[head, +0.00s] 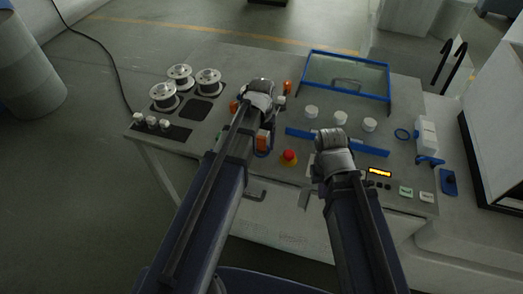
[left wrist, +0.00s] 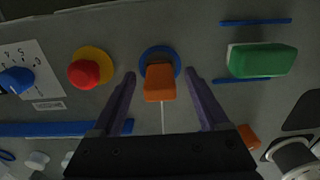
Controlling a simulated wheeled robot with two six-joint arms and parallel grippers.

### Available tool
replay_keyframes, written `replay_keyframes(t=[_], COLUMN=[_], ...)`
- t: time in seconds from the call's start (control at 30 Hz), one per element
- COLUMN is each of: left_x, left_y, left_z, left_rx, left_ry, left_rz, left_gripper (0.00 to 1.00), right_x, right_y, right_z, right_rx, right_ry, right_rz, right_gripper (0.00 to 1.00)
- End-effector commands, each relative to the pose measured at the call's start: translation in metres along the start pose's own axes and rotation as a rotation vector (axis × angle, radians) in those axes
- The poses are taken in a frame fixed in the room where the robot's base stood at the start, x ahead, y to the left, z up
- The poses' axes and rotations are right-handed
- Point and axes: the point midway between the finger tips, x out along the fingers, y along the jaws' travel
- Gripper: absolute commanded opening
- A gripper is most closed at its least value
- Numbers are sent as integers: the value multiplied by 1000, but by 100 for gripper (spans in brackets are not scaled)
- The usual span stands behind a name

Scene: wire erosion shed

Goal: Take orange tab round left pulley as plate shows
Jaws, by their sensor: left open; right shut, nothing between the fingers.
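The orange tab (left wrist: 160,82) stands over a blue ring (left wrist: 160,54) on the grey bench top; a thin pale line runs from it. My left gripper (left wrist: 160,73) is open, with one finger on each side of the tab and gaps showing. In the head view the orange tab (head: 262,141) shows beside my left arm, which hides the left fingers. Another orange piece (head: 234,106) lies farther back and left, and one (head: 287,87) beyond the wrist. I cannot tell which part is the left pulley, nor make out the plate. My right gripper (head: 330,155) is shut and empty above the bench.
A red button (head: 289,156) is just right of the tab. A green block (left wrist: 262,60) is on its other side. Three silver spools (head: 180,76) stand at the back left. A blue bar (head: 372,147), white knobs (head: 340,117) and a blue-framed clear screen (head: 345,75) occupy the right.

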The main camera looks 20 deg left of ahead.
Motion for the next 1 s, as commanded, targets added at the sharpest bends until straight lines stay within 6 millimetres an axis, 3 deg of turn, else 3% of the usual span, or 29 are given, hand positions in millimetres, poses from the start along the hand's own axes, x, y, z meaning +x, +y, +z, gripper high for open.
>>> replay_keyframes(t=[0.03, 0.1, 0.4, 1.0], left_x=[12, 17, 16, 16], left_y=[0, 0, 0, 0], left_z=[0, 0, 0, 0], left_rx=[0, 0, 0, 0], left_ry=[0, 0, 0, 0], left_rz=[0, 0, 0, 0], left_gripper=[78, 78, 75, 8], right_x=[12, 17, 15, 16], right_y=[-1, -2, -2, -2], right_z=[-1, -1, -1, -1], right_rx=[0, 0, 0, 0], right_ry=[0, 0, 0, 0], right_rz=[0, 0, 0, 0], right_gripper=[0, 0, 0, 0])
